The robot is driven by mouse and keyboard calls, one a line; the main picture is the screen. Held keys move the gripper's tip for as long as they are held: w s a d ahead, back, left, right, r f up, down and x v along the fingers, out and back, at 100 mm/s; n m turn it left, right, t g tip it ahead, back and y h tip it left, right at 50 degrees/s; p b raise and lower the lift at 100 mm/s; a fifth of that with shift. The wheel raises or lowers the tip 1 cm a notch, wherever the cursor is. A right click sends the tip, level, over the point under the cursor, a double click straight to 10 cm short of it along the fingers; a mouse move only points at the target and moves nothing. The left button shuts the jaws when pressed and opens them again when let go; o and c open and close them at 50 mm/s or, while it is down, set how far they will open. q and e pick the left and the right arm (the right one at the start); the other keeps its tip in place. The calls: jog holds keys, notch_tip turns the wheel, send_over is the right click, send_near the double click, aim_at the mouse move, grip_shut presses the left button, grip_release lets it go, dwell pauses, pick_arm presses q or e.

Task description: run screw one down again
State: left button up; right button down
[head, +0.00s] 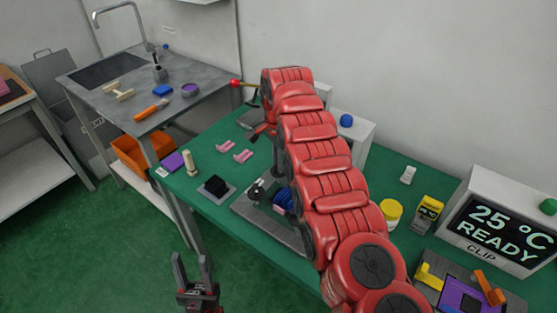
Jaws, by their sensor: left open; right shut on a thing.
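My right arm reaches across the green table, and its gripper (256,98) is at the far end, mostly hidden by the arm. It appears shut on a thin yellowish handle with a red knob (236,83), which sticks out to the left. A fixture with a grey base plate (246,211) and a blue part (283,200) stands below the arm and is partly covered by it. I cannot make out which part is screw one. My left gripper (196,277) is open and empty, in front of the table over the floor.
Pink pieces (235,152), a black block (215,186) and a pale peg (190,164) are on the table's left part. A yellow-lidded jar (391,212), a display reading "25 °C READY CLIP" (492,222) and a purple fixture (459,298) are at right. A sink counter (130,108) stands behind left.

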jog(key=shift+m+p, duration=0.35)
jog(key=shift+m, duration=1.95)
jog(key=c, duration=0.9)
grip_release()
notch_tip(320, 180, up, 3)
jog(key=shift+w+f, duration=0.1)
notch_tip(320, 180, up, 15)
jog(key=p, duration=1.4)
jog(key=shift+f, duration=0.2)
